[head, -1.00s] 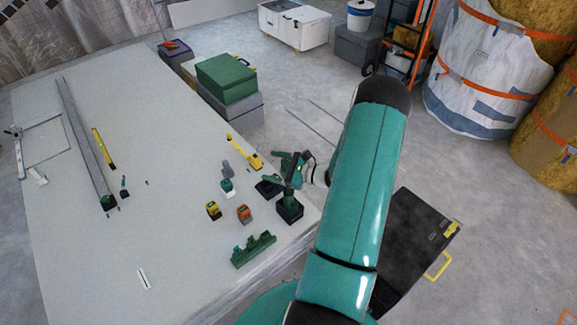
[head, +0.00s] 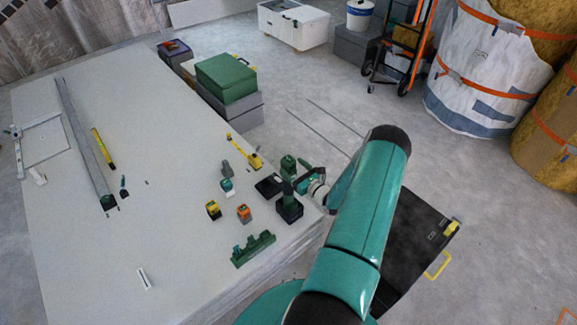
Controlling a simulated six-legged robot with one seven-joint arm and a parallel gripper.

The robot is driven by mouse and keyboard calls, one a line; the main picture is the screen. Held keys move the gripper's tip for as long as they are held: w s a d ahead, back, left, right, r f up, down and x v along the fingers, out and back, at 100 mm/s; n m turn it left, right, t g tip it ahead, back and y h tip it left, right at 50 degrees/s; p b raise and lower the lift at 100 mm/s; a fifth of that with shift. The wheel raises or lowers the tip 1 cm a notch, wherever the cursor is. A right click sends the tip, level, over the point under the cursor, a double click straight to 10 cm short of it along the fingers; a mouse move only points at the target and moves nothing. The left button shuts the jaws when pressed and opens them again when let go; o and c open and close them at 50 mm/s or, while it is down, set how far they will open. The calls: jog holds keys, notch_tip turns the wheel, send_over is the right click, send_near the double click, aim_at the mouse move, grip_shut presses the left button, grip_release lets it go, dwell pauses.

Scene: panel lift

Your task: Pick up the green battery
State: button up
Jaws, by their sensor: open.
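A small teal-green and white block (head: 227,187), which looks like the green battery, stands on the pale panel-topped table. It is behind a yellow-and-black block (head: 213,210) and an orange one (head: 243,213). My gripper (head: 302,184) is open at the table's right edge, to the right of the green block and well apart from it. It is beside a dark green tool with a black base (head: 289,208), and I cannot tell whether they touch. The fingers are small and partly blend with the tool.
A black tray (head: 268,186), another green tool (head: 288,164) and a yellow tool (head: 245,152) lie near the gripper. A green rack (head: 253,249) lies at the front edge. Green and grey cases (head: 226,80) stand behind the table.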

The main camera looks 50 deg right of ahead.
aim_at(285, 156)
jog(key=shift+w+d+r, duration=0.1)
jog(key=shift+w+d, duration=0.05)
jog(key=shift+w, duration=1.2)
jog(key=shift+w+d, duration=0.15)
jog(key=shift+w, duration=1.2)
jog(key=c, duration=1.2)
jog(key=shift+o, duration=0.2)
jog(key=shift+r, duration=0.1)
jog(key=shift+r, duration=0.45)
notch_tip(285, 156, up, 2)
jog(key=shift+r, duration=0.1)
jog(key=s+a+r, duration=0.9)
jog(key=s, duration=0.1)
jog(key=shift+s+a+r, duration=0.15)
jog(key=shift+s+r, duration=0.15)
jog(key=shift+r, duration=0.1)
